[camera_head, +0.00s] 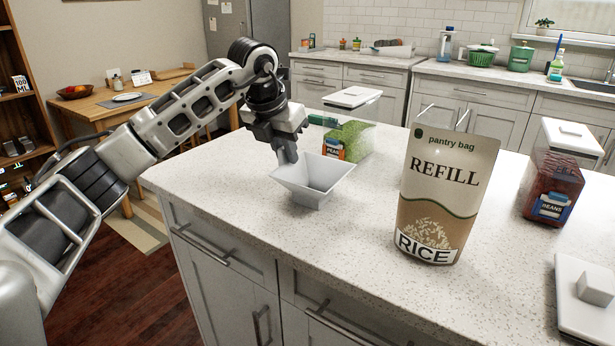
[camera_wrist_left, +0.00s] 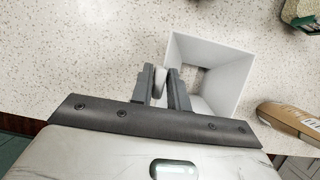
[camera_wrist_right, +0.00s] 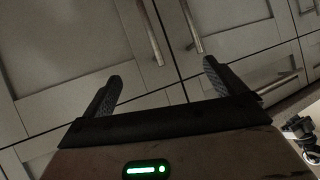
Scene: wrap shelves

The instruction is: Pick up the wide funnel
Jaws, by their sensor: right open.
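The wide funnel (camera_head: 316,182) is a pale grey, square-mouthed piece near the left end of the island counter. It is upright with its mouth facing up; I cannot tell whether its base touches the counter. My left gripper (camera_head: 287,154) comes down at its back left edge. In the left wrist view the fingers (camera_wrist_left: 165,86) are close together around a light grey tab beside the funnel (camera_wrist_left: 232,80). The tab appears to be part of the funnel, though the join is partly hidden. My right gripper (camera_wrist_right: 160,84) is open and empty in front of cabinet doors.
A rice refill bag (camera_head: 446,195) stands upright right of the funnel. A peas container (camera_head: 350,142) stands behind it. A beans container (camera_head: 551,180) and a square lid (camera_head: 585,322) are at the right. The counter (camera_head: 230,190) left of the funnel is clear.

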